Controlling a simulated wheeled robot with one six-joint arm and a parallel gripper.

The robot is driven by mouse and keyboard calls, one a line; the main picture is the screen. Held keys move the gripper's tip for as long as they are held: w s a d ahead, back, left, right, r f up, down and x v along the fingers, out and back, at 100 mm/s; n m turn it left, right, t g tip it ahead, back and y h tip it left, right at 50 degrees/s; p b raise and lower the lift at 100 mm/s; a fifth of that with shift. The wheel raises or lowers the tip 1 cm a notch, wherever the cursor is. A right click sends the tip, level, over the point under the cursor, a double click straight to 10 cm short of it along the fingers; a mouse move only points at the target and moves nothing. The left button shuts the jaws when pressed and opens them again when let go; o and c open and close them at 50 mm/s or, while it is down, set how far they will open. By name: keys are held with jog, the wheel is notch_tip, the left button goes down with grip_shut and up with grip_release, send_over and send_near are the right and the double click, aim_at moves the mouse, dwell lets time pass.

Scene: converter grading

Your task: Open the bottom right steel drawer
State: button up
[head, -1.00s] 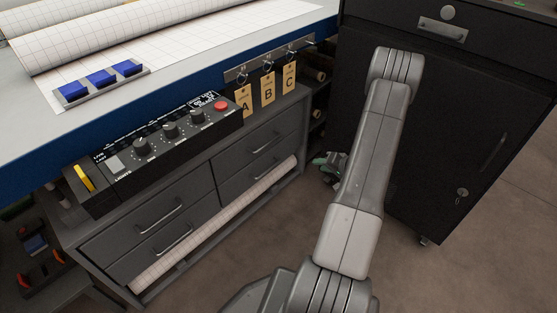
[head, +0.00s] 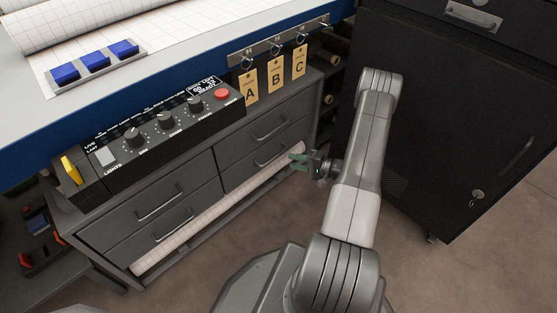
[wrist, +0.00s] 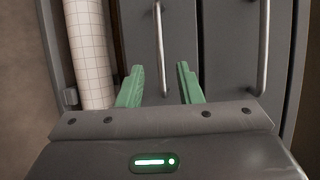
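The bottom right steel drawer (head: 241,172) is in the cabinet under the bench, right column, lower row. It looks flush with the front. Its bar handle (head: 271,157) shows in the head view. In the wrist view the cabinet appears turned on its side, and the same handle (wrist: 160,48) stands upright between the lines of my two fingers. My gripper (head: 298,162) has green fingers and is just right of the handle in the head view. In the wrist view my gripper (wrist: 161,80) is open and empty, its tips facing the drawer front. I cannot tell the exact gap to the handle.
The upper right drawer (head: 240,140) is directly above, its handle (wrist: 262,48) at the right in the wrist view. A gridded paper roll (head: 215,210) lies below the drawers. A control box (head: 165,130) and hanging tags (head: 275,75) are above. A black cabinet (head: 450,110) stands at right.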

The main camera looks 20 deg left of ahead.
jog(key=a+f+b, duration=0.1)
jog(key=a, duration=0.6)
jog(key=shift+a+f+b, duration=0.2)
jog(key=shift+b, duration=0.2)
grip_shut()
